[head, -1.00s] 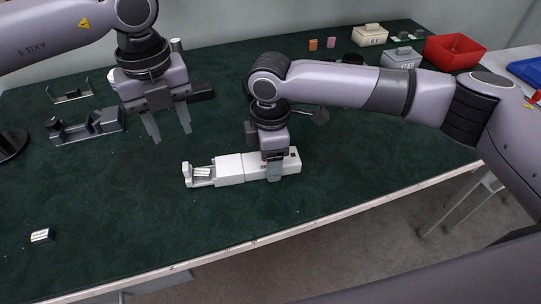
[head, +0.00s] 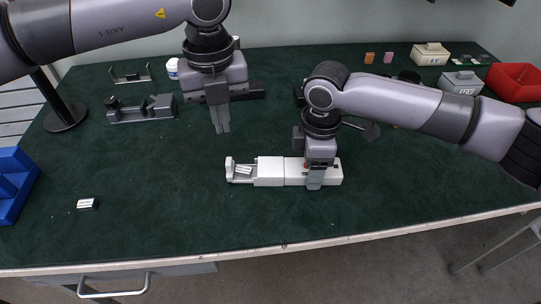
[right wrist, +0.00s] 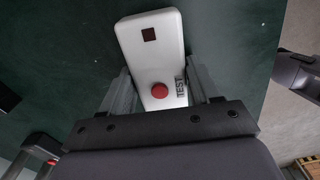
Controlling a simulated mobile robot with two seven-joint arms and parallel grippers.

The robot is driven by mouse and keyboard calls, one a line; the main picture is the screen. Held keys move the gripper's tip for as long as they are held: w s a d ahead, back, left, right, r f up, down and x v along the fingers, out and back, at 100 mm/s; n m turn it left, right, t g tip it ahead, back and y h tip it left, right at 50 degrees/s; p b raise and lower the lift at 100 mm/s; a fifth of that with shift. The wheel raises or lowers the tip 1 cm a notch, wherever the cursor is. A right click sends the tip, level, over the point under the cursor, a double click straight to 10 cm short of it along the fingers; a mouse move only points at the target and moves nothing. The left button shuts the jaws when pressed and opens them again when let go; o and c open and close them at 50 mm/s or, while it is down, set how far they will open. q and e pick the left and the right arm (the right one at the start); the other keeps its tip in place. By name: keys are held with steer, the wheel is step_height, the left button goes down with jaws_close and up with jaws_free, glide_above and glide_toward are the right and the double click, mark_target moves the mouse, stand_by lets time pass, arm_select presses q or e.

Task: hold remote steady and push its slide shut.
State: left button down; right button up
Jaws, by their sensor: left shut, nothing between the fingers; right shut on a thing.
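The white remote (head: 270,171) lies flat on the green table, its long side running left to right. Its slide (head: 268,170) stands open at the left end, and a small labelled piece (head: 243,170) shows in the open bay. My right gripper (head: 314,186) is shut across the right part of the remote. In the right wrist view its fingers (right wrist: 158,76) flank the remote's body (right wrist: 148,58), near a red button (right wrist: 159,90) and a TEST label. My left gripper (head: 221,130) is shut and empty, behind the remote's left end and apart from it.
A small labelled block (head: 87,204) lies at the left front. A dark grey fixture (head: 141,109) stands at the back left, a blue bin (head: 12,185) at the left edge. Boxes and a red bin (head: 515,82) are at the back right.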

arm_select(q)
steer(key=shift+s+d+f+m+g+h, duration=0.1)
steer(key=shift+s+f+m+g+h, duration=0.15)
steer(key=shift+h, duration=0.25)
steer(key=shift+s+f+m+g+h, duration=0.1)
steer(key=shift+f+m+g+h, duration=0.2)
steer(key=shift+h, duration=0.2)
steer(key=shift+s+a+f+m+g+h, duration=0.1)
steer(key=shift+a+f+m+g+h, duration=0.15)
steer(key=shift+h, duration=0.35)
steer(key=shift+a+f+m+g+h, duration=0.1)
steer(key=shift+a+f+g+h, duration=0.15)
steer(key=shift+h, duration=0.35)
steer(key=w+a+f+m+t+h, duration=0.15)
steer(key=a+h, duration=0.25)
steer(key=a, duration=0.4)
steer(key=s+a+f+t+h, duration=0.15)
steer(key=a+h, duration=0.25)
steer(key=a, duration=0.4)
steer(key=shift+g, duration=0.45)
steer(key=x, duration=0.7)
steer(key=w+x, duration=0.1)
steer(key=x, duration=0.2)
steer(key=shift+d+f, duration=0.15)
steer(key=shift+f, duration=0.2)
steer(key=d, duration=0.3)
steer(key=shift+d, duration=0.45)
steer(key=shift+d, duration=0.1)
